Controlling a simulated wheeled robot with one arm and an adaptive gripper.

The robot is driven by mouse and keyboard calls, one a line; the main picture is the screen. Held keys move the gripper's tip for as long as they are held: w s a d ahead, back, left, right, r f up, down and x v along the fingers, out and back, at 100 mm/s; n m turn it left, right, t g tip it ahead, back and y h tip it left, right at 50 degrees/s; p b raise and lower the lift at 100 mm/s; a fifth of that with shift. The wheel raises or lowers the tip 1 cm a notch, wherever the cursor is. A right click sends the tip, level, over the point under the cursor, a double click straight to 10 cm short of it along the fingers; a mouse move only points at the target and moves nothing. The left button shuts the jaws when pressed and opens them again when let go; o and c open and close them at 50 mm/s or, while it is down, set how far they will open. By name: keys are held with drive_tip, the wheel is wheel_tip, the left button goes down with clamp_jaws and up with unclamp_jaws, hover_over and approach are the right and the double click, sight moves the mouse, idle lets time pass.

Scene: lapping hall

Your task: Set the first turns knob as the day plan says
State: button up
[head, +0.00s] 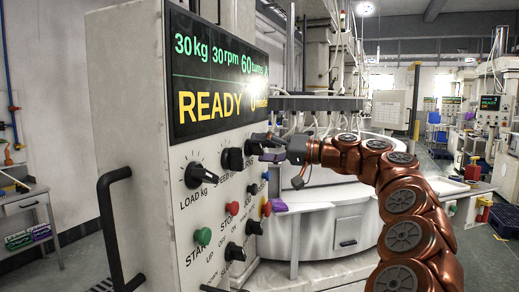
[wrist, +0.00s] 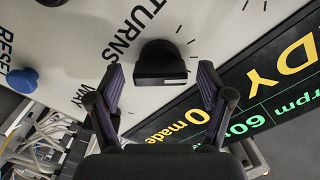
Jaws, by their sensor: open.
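The turns knob (wrist: 160,62) is black, on the pale panel beside the word TURNS in the wrist view. My gripper (wrist: 160,85) is open, with one finger on each side of the knob; I cannot tell whether they touch it. In the head view my gripper (head: 268,150) is at the panel's right side and hides much of this knob. The display (head: 216,78) reads 30 kg, 30 rpm, 60 turns, with READY and 0 made below. No day plan is readable in these views.
The load knob (head: 199,175) and speed knob (head: 232,160) are to the left on the panel. Below are a green start button (head: 202,236), a red stop button (head: 232,208) and more switches. A blue button (wrist: 22,80) is by RESET. A black handle (head: 112,230) juts out left.

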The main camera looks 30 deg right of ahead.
drive_tip(key=v, duration=1.1)
drive_tip(key=shift+s, duration=0.15)
